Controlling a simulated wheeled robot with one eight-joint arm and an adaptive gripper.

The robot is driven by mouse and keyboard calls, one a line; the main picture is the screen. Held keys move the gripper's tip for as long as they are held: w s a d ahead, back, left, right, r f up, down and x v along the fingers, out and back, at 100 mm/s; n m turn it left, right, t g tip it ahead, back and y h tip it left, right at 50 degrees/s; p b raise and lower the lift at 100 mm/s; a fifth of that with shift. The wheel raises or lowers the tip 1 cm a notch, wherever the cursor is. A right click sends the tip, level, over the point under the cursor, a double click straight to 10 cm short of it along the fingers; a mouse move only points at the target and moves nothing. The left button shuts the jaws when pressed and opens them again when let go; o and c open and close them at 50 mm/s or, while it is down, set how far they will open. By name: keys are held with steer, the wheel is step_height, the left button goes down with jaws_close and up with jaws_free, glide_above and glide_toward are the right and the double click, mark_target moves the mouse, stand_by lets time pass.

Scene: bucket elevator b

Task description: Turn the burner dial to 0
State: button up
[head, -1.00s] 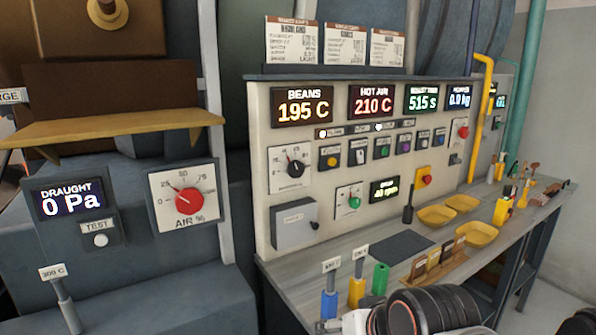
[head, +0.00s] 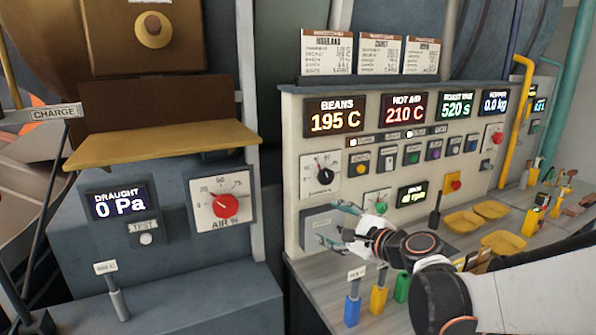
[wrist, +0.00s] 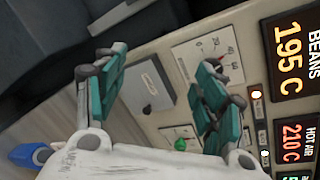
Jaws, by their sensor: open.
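The burner dial (head: 321,173) is a black knob on a white scale plate, upper left on the cream panel in the head view. Its pointer appears to point up and left, off the 0 end; the exact reading is too small to tell. In the wrist view its plate (wrist: 198,52) shows, with the knob mostly hidden behind one finger. My gripper (head: 337,224) is open and empty, in front of the grey box on the panel, below the dial. In the wrist view its teal fingers stand wide apart (wrist: 160,70). They appear clear of the dial.
A dial with a green knob (head: 377,208) sits right of my gripper. A grey box (head: 316,219) juts out below the burner dial. A red AIR dial (head: 225,206) is on a separate panel. Coloured-handled tools (head: 378,299) stand on the bench below my arm.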

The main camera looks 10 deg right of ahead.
mark_target(328, 179)
steer(key=w+d+r+m+t+p, duration=0.2)
steer(key=w+d+m+t+p, duration=0.1)
steer(key=w+d+m, duration=0.5)
steer(key=shift+m+h, duration=0.4)
steer(key=shift+m, duration=0.3)
steer(key=b+x, duration=0.1)
steer(key=x, duration=0.8)
steer(key=b+x, duration=0.1)
steer(key=x, duration=0.4)
steer(key=shift+s+a+r+b, duration=0.1)
steer(key=shift+a+r+b, duration=0.2)
steer(key=shift+a, duration=0.05)
steer(key=c, duration=1.1)
